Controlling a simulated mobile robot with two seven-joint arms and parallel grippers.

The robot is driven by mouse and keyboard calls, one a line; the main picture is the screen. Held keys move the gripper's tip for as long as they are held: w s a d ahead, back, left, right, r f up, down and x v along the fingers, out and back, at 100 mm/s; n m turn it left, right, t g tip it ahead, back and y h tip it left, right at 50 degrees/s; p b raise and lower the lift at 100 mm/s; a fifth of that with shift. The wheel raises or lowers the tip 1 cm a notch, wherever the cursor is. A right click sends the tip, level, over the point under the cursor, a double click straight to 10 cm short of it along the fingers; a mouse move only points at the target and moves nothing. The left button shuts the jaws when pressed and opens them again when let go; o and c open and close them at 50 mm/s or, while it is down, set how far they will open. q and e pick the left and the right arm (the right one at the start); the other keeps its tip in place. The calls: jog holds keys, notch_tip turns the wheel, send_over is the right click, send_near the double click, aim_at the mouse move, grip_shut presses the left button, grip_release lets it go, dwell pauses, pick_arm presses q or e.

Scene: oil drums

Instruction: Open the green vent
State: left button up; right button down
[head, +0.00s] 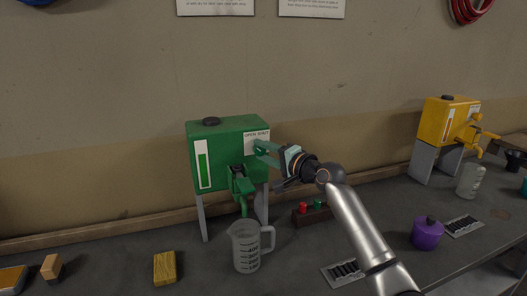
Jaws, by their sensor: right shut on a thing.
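The green drum (222,165) is a box-shaped tank on legs against the wall, with a black cap on top, a level gauge and a tap on its front. A white label reading "OPEN SHUT" (257,137) is at its upper right front. The green vent handle (264,148) sticks out by this label. My right gripper (283,158) reaches in from the right and is shut on the vent handle. The fingers and arm partly hide the handle, so its exact setting is unclear. My left gripper is not in view.
A clear measuring jug (246,250) stands below the green tap. A small block with red and green knobs (312,213) lies behind my arm. A yellow drum (442,122), a purple pot (427,233), and a yellow sponge-like block (164,267) are also on the bench.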

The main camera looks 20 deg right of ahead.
jog(key=shift+c, duration=2.3)
grip_release()
jog(key=b+v, duration=0.1)
jog(key=v, duration=1.1)
jog(key=shift+s+d, duration=0.15)
jog(key=shift+s, duration=0.1)
